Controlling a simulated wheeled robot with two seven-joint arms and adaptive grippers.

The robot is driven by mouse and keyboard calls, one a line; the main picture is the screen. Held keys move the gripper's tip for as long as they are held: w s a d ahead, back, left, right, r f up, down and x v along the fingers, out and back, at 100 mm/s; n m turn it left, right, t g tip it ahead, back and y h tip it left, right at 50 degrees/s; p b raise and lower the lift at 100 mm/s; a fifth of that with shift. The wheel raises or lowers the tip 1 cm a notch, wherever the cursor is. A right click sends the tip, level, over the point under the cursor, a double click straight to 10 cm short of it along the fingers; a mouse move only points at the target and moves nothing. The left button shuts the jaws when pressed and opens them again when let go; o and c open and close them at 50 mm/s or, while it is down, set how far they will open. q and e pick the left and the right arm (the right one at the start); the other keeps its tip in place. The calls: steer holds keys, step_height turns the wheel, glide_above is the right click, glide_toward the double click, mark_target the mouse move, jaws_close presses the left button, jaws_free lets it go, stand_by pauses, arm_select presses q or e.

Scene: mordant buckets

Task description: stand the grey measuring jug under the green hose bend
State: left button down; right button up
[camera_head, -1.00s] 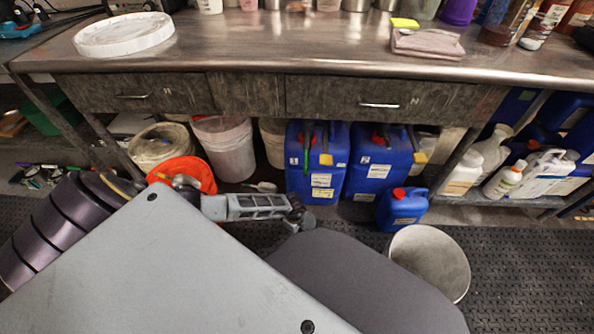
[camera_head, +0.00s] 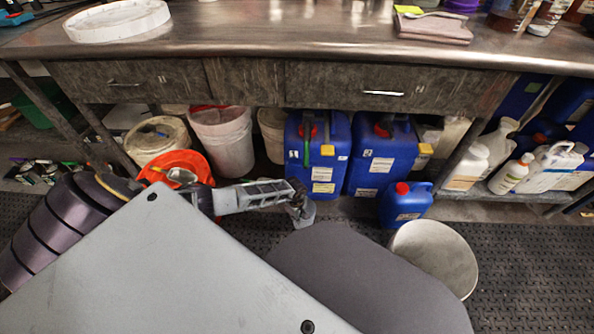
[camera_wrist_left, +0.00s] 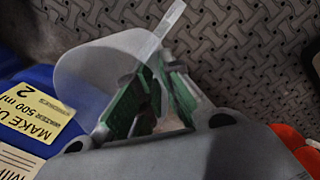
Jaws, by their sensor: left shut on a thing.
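My left gripper (camera_head: 301,207) is in front of the blue canisters in the head view, low over the floor. In the left wrist view its green-padded fingers (camera_wrist_left: 155,103) are shut on a translucent grey piece, which I take as the grey measuring jug (camera_wrist_left: 92,72). Most of the jug is hidden or too small to make out in the head view. A green hose bend (camera_head: 307,148) hangs at the front of the left blue canister (camera_head: 317,180), beyond and above the gripper. The jug is apart from it. My right gripper is not in view.
A second blue canister (camera_head: 378,172) stands to the right, with a small red-capped blue can (camera_head: 405,205) before it. A pale bucket (camera_head: 435,255) is at the right on the dark mat. An orange bucket (camera_head: 190,163) is near my left arm. The bench (camera_head: 300,45) overhangs the canisters.

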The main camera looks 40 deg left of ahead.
mark_target(297, 227)
arm_select(q)
steer(key=shift+f, duration=0.1)
steer(key=shift+f+b, duration=0.9)
steer(key=shift+f, duration=0.75)
steer(key=shift+w+a+f+b, duration=0.1)
steer(key=shift+w+f+b, duration=0.05)
steer(key=shift+b, duration=0.4)
steer(key=shift+f, duration=0.1)
steer(key=c, duration=1.6)
jaws_free()
steer(key=shift+o, duration=0.2)
